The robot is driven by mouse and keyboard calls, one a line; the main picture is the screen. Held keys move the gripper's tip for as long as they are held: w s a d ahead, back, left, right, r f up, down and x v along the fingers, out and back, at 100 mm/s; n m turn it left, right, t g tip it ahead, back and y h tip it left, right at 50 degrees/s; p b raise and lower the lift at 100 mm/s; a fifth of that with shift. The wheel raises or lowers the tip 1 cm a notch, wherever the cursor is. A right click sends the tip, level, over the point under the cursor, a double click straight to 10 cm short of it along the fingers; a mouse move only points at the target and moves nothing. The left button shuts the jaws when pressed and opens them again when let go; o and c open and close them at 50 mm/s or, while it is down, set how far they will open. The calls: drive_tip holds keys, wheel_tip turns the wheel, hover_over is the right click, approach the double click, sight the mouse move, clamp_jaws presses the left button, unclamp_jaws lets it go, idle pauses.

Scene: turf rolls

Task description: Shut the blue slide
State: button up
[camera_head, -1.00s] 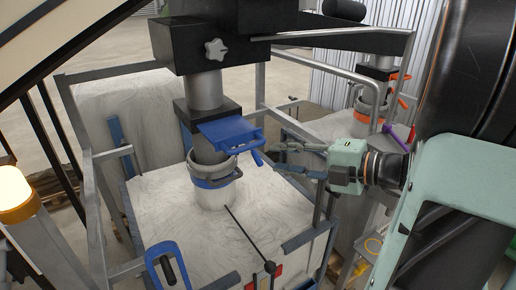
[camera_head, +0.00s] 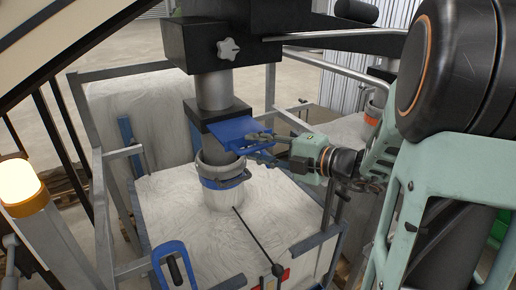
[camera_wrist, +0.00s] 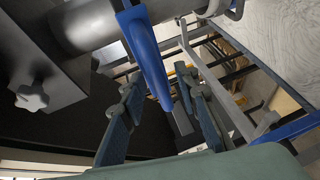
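The blue slide (camera_head: 232,128) is a flat plate that sticks out from the black housing (camera_head: 208,112) on the vertical grey pipe. It is drawn out toward the right and front. My gripper (camera_head: 260,147) is at its right end, with one finger above the other in the head view. In the wrist view the fingers of my gripper (camera_wrist: 158,82) are apart, and the blue slide's edge or handle (camera_wrist: 146,55) reaches into the gap between them. I cannot tell whether either finger touches it. The fingers partly hide the slide's right end in the head view.
Below the slide, a grey clamp ring with a blue band (camera_head: 222,181) circles the white spout over a filled white bag (camera_head: 190,235) in a metal frame. A blue handle (camera_head: 174,266) stands front left. A second station with an orange ring (camera_head: 373,112) is at right.

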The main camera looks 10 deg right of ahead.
clamp_jaws()
idle(0.3)
drive_tip(key=shift+w+a+r, duration=0.1)
drive_tip(key=shift+w+r, duration=0.05)
drive_tip(key=shift+w, duration=0.05)
drive_tip(key=w+a+p, duration=0.1)
drive_tip(key=w, duration=0.2)
drive_tip(key=w+a+p, duration=0.1)
drive_tip(key=w+p, duration=0.1)
drive_tip(key=w, duration=0.2)
drive_tip(key=w+a+p, duration=0.1)
drive_tip(key=w+p, duration=0.1)
drive_tip(key=w, duration=0.2)
drive_tip(key=shift+w+a, duration=0.1)
drive_tip(key=shift+a, duration=0.15)
